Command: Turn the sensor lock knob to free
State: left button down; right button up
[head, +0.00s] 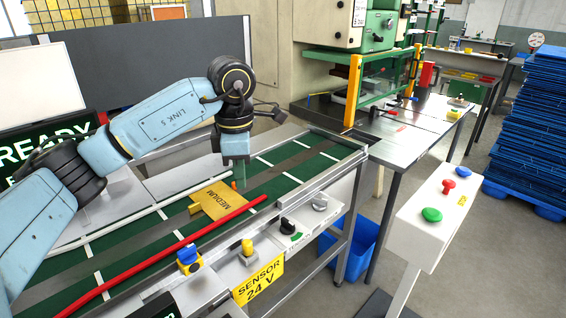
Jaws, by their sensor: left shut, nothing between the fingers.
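Several knobs sit along the front edge of the conveyor. A black knob (287,225) has a green mark and small lettering beside it, too small to read. A grey knob (320,202) is to its right, and a yellow knob (247,247) stands on a grey bracket to its left. A yellow sign (258,281) reading "SENSOR 24 V" hangs below the yellow knob. I cannot tell for sure which is the sensor lock knob. My left gripper (239,183) is shut and empty, pointing down over the green belt, behind and apart from the knobs. My right gripper is out of view.
A yellow "MEDIUM" plate (218,202) lies at the conveyor (275,172) beside my left gripper. A red rod (165,256) runs along the belt. A blue and yellow part (189,260) is at the front left. A button box (434,216) stands at right, a blue bin (350,245) below.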

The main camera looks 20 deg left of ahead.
aim_at(186, 256)
jog(key=k, duration=2)
